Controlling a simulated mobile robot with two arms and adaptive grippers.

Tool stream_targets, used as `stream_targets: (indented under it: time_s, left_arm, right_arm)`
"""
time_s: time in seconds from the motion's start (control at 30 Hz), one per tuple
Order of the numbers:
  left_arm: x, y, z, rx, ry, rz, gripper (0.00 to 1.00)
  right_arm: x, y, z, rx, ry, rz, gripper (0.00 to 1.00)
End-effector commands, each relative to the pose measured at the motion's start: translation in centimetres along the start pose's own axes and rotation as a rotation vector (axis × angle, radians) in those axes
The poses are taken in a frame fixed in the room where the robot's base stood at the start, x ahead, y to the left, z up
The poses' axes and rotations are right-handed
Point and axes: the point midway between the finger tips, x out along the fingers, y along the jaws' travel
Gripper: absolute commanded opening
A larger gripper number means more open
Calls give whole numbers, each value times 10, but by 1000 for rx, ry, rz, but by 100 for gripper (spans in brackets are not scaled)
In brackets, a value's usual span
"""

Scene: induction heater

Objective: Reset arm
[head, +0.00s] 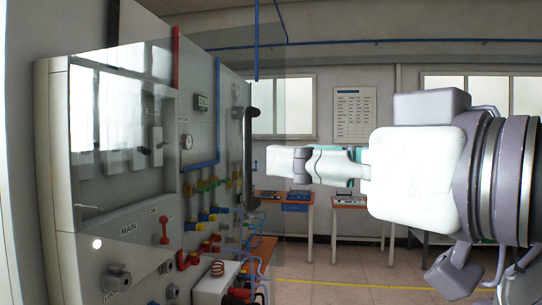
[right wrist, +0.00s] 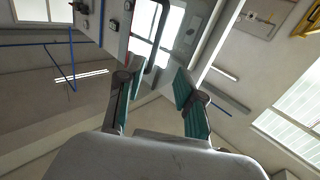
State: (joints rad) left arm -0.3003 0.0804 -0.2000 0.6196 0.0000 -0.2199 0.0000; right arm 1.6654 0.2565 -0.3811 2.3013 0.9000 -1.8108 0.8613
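My right gripper (head: 285,162) reaches in from the right, held level and seen from the side in the head view. In the right wrist view its two fingers (right wrist: 153,86) with teal pads stand apart, with nothing between them. The grey control cabinet (head: 110,185) stands at the left, behind a see-through door panel (head: 268,95). A dark upright handle (head: 250,145) is on that panel, a little left of the fingertips and seemingly apart from them. The handle also shows beyond the fingers in the right wrist view (right wrist: 158,38). My left gripper is not in view.
The cabinet carries a red lever (head: 165,230), a gauge (head: 187,142) and several coloured fittings. A white box with a copper coil (head: 217,268) stands low in front. Work tables (head: 296,208) line the back wall. The floor with a yellow line (head: 345,285) looks clear.

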Motion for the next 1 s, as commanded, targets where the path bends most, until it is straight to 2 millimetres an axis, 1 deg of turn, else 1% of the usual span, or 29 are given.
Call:
stream_targets:
  time_s: [0.03, 0.1, 0.23, 0.5, 0.57, 0.63, 0.67, 0.77, 0.87, 0.9, 0.97, 1.0]
  left_arm:
    - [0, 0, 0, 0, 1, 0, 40]
    - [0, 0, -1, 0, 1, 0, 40]
    - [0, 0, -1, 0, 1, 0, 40]
    - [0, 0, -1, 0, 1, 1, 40]
    - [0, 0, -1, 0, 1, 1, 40]
    - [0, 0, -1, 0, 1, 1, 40]
    - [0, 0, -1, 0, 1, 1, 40]
    - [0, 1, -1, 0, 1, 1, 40]
    - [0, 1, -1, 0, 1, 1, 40]
    - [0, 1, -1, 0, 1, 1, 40]
    - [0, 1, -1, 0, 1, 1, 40]
    - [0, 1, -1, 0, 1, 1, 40]
  right_arm:
    - [-6, 0, -1, -2, 3, 1, 37]
    - [-12, 0, 0, -2, 1, 0, 37]
    - [-16, 0, 0, 0, 1, 0, 37]
    - [-15, 0, 1, 1, -1, 0, 37]
    - [-12, 3, 4, 6, -6, 1, 37]
    - [-5, 9, 12, 20, -21, 3, 37]
    - [-1, 13, 18, 30, -30, 5, 37]
    - [18, 33, 46, 72, -70, 18, 37]
    - [38, 55, 83, 121, -118, 38, 37]
    - [45, 64, 100, 138, -138, 49, 37]
    - [54, 76, 125, 165, -170, 65, 37]
    - [59, 83, 142, 181, -191, 77, 37]
